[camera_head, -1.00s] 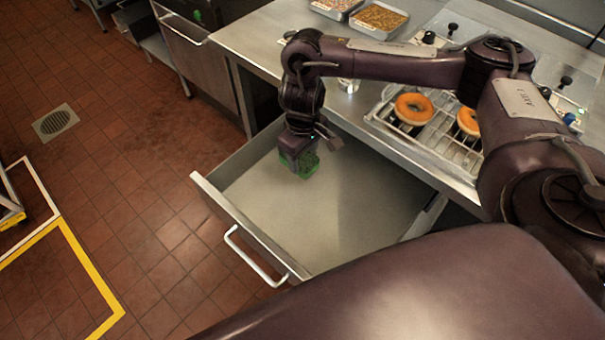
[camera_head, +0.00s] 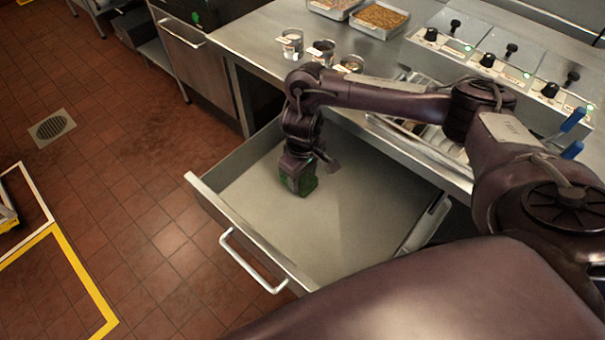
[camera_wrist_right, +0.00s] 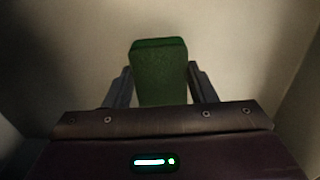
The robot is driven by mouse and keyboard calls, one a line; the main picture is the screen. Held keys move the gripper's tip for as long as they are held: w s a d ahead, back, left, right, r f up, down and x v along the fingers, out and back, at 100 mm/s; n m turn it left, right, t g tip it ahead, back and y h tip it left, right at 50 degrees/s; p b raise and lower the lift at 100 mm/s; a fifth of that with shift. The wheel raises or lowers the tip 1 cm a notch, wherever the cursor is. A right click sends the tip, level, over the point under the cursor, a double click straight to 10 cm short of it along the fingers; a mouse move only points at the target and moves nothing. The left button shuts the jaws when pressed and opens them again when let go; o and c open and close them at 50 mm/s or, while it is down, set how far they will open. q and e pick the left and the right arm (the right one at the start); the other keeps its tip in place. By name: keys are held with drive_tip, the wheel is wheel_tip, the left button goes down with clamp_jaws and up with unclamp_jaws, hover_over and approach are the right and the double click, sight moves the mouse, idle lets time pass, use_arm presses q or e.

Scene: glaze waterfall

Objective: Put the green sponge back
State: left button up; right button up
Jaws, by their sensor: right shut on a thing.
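The green sponge (camera_head: 303,184) is a small dark green block inside the open metal drawer (camera_head: 262,229). My right gripper (camera_head: 298,178) points down into the drawer and is shut on the sponge. In the right wrist view the sponge (camera_wrist_right: 160,72) stands between the two fingers of the gripper (camera_wrist_right: 160,90), with the pale drawer floor behind it. Whether the sponge touches the drawer floor cannot be told. The rest of the drawer floor looks empty. My left gripper is not in view.
The steel counter (camera_head: 250,45) above the drawer holds several small cans (camera_head: 292,43), food trays (camera_head: 379,18) and a row of knobbed controls (camera_head: 487,60). The drawer handle (camera_head: 250,262) faces the open tiled floor (camera_head: 120,190). My right arm spans the counter edge.

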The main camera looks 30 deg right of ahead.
sight(303, 178)
drive_tip(key=o, duration=1)
drive_tip(key=shift+r, duration=0.1)
wheel_tip(303, 178, up, 12)
drive_tip(key=p, duration=0.5)
